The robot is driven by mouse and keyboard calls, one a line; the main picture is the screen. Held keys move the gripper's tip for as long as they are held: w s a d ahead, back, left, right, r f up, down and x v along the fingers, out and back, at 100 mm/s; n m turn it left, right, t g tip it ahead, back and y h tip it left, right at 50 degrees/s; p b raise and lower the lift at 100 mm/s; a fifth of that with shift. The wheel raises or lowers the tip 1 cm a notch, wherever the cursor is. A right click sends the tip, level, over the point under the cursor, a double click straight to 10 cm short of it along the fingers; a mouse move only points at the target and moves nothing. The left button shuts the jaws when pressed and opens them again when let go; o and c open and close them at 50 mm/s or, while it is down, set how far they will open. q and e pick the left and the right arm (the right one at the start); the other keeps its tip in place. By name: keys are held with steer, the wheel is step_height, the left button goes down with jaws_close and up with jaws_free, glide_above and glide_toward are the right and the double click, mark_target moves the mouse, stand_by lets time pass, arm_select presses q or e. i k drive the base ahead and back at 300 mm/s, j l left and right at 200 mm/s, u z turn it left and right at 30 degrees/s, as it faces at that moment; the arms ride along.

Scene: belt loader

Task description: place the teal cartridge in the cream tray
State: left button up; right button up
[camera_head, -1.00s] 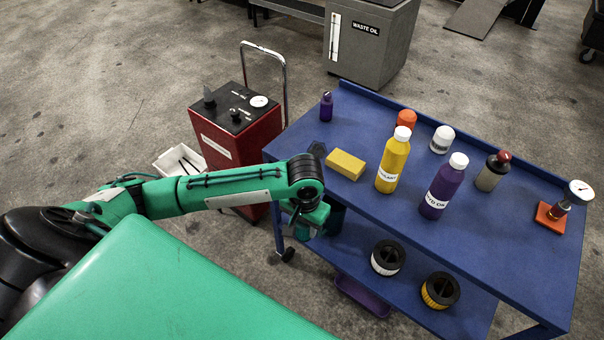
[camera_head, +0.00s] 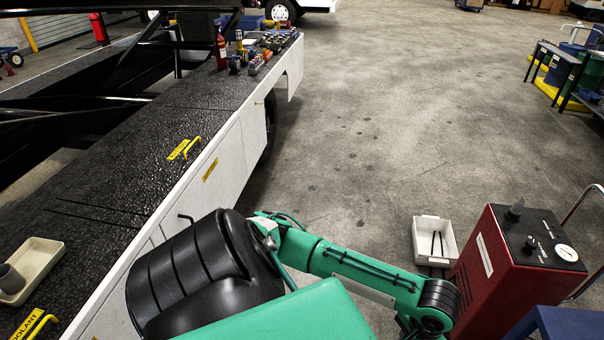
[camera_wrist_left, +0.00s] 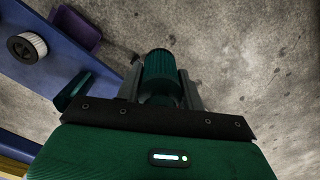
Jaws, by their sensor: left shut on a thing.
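The teal cartridge (camera_wrist_left: 160,66), a dark ribbed cylinder, is between the fingers of my left gripper (camera_wrist_left: 161,88) in the left wrist view. The gripper is shut on it, above the concrete floor beside the blue cart. In the head view my left arm reaches to the lower right, and the gripper is cut off by the bottom edge. The cream tray (camera_head: 44,256) lies on the loader's black deck at the far left, with a grey cup-like part (camera_head: 11,278) in it. My right gripper is not in view.
A red machine (camera_head: 500,265) stands at the right, next to a white floor bin (camera_head: 422,243) with dark rods. The blue cart's corner (camera_head: 560,322) shows at lower right. The floor ahead is clear.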

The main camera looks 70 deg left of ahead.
mark_target(40, 259)
steer(key=u, duration=3.15)
